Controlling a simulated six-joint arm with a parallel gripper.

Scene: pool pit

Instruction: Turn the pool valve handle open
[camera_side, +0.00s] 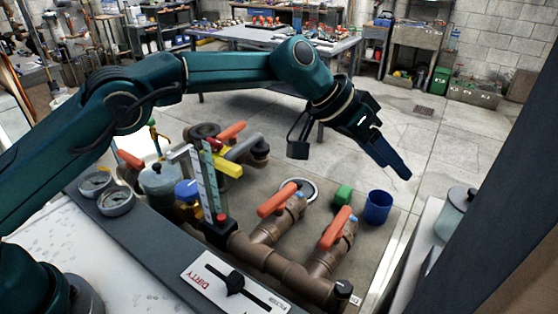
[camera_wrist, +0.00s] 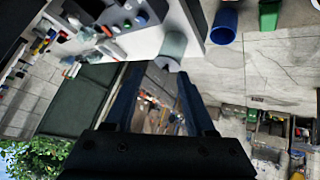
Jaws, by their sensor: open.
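Several orange lever handles sit on brown pipe valves in the side view: a front right handle (camera_side: 335,228), a middle handle (camera_side: 278,198) and a back handle (camera_side: 231,131). Another orange handle (camera_side: 130,160) shows at the left, and a yellow handle (camera_side: 228,166) lies near the back one. I cannot tell which is the task's handle. My gripper (camera_side: 404,172) is above and to the right of the orange handles, apart from them. In the wrist view my gripper (camera_wrist: 158,82) has its two dark fingers spread with nothing held. No valve handle is clear between them.
A lidded jar (camera_side: 456,213) is at the right. A DIRTY slider panel (camera_side: 234,285) lies in front. A workbench (camera_side: 270,40) stands behind.

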